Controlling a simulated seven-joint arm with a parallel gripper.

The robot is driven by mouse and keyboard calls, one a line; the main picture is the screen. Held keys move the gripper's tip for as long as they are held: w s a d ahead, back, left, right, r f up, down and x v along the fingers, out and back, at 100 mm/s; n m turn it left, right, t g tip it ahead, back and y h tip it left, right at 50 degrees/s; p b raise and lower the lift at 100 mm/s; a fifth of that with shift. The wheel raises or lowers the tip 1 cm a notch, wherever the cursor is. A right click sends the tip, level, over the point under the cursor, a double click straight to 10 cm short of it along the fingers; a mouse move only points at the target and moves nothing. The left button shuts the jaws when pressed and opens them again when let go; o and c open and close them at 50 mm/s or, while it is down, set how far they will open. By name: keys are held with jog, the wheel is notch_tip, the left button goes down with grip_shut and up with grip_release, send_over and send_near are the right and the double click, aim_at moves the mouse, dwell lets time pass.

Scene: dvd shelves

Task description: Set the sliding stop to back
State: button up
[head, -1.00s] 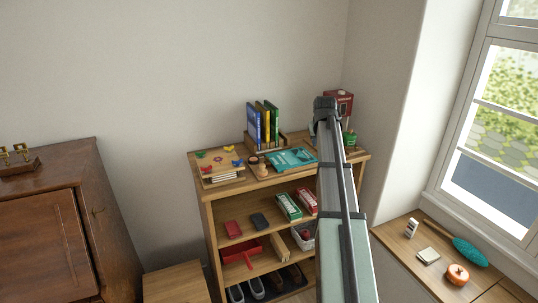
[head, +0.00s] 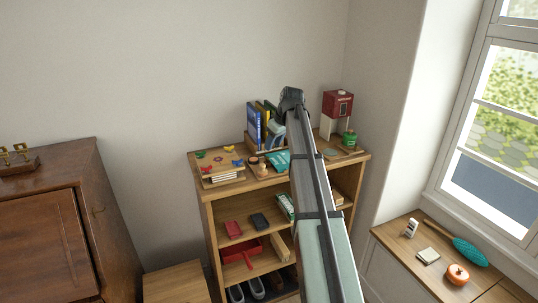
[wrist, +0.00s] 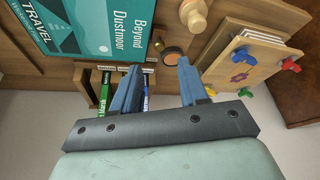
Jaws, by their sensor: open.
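My gripper (head: 291,97) is above the back of the shelf top in the head view, just right of the upright books (head: 262,118) in a wooden rack (head: 252,140). In the wrist view, my gripper (wrist: 160,66) is open and empty. Its two blue fingers stand apart, with one finger over the rack (wrist: 82,78). A green book (wrist: 106,92) and a blue book (wrist: 146,92) show in the rack, partly hidden by that finger. Small labels (wrist: 125,68) line the rack's edge. I cannot clearly pick out the sliding stop or its position.
A teal book (wrist: 92,22) reading "Beyond Dustmoor", a wooden peg figure (wrist: 194,16), a round jar (wrist: 173,55) and a wooden butterfly box (wrist: 238,68) lie close by. A red-topped box (head: 338,103) and a green jar (head: 350,138) stand right. The wall is close behind.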

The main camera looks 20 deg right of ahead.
aim_at(267, 161)
jog(key=x, duration=0.6)
jog(key=shift+w+f, duration=0.25)
jog(key=shift+f, duration=0.1)
jog(key=shift+c, duration=0.2)
grip_shut()
